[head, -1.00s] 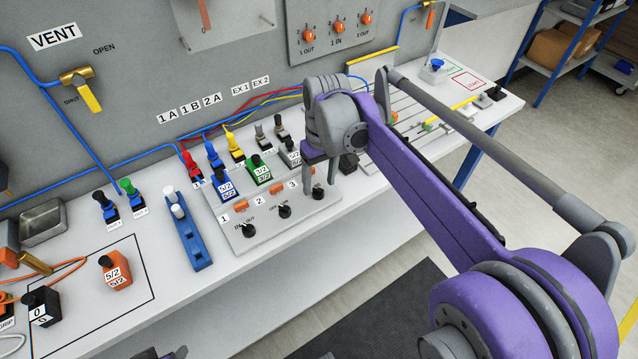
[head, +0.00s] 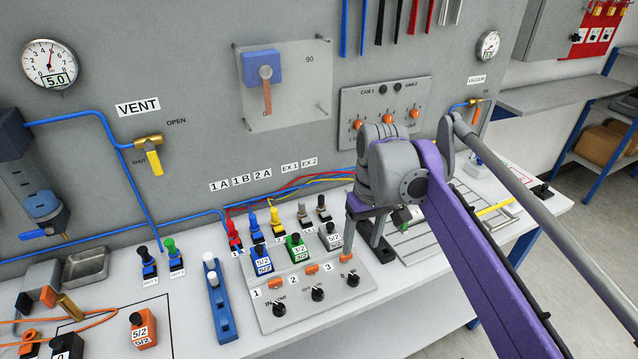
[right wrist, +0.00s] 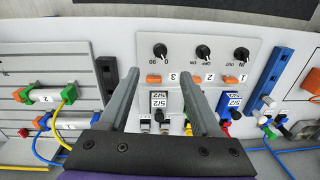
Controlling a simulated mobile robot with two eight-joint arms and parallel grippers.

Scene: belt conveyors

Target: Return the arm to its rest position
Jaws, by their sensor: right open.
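My right arm (head: 468,240) is purple and grey and reaches in from the lower right of the head view. Its gripper (head: 350,232) hangs over the right end of the grey valve panel (head: 298,318). In the right wrist view the two gripper fingers (right wrist: 158,95) stand wide apart with nothing between them. The panel lies below them, with black knobs, orange buttons and labelled valves. Whether the fingers touch the panel cannot be told. My left gripper is not in view.
A blue holder (head: 221,310) with a white peg stands left of the panel. An orange 5/2 block (head: 143,330) and a metal tray (head: 86,266) sit farther left. The grey back wall carries a yellow-handled vent valve (head: 152,158) and a clear plate (head: 285,82). Slotted rails lie to the right.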

